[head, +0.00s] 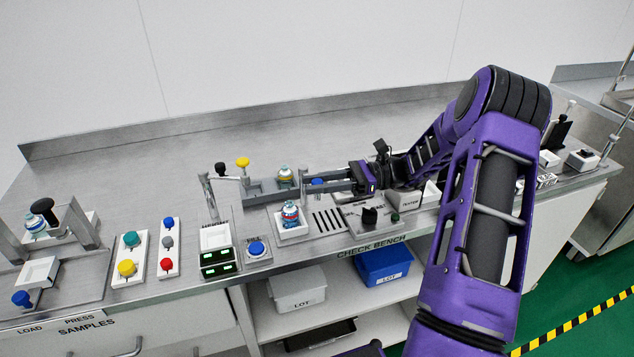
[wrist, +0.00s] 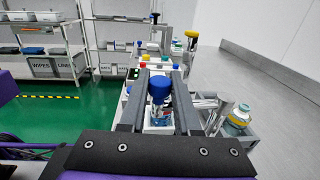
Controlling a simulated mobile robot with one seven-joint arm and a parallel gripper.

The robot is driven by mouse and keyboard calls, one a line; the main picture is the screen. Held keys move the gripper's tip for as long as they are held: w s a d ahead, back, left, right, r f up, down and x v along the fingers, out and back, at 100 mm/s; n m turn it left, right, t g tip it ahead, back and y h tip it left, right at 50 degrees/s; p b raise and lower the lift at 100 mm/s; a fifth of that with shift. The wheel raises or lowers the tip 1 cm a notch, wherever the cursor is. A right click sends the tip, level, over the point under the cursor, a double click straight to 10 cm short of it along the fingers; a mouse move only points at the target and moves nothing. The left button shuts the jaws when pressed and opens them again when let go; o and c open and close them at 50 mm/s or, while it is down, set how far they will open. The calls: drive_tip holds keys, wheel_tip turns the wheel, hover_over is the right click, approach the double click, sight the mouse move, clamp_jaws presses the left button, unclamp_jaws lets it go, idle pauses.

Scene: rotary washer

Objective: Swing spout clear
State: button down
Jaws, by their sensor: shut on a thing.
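My gripper (head: 308,183) reaches left over the bench, low and level. In the wrist view its two grey fingers (wrist: 159,76) are shut on a blue knob (wrist: 158,88), which also shows between them in the head view (head: 318,182). Whether this knob belongs to the spout is hidden by the fingers. A blue-and-red bottle (head: 290,214) stands upright on a white pad just in front of the fingers. A second bottle (head: 285,176) stands behind the fingers, and shows right of them in the wrist view (wrist: 238,118).
A blue FILL button (head: 256,248) and green displays (head: 219,268) sit at the front. A black knob (head: 370,216) lies below my wrist. The rear bench (head: 200,150) is clear.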

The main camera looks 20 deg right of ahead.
drive_tip(key=c, duration=0.6)
unclamp_jaws()
drive_tip(key=shift+r, duration=0.1)
wheel_tip(320, 180, up, 10)
drive_tip(key=shift+f+p, duration=0.1)
drive_tip(key=shift+p, duration=0.5)
drive_tip(key=shift+c, duration=0.2)
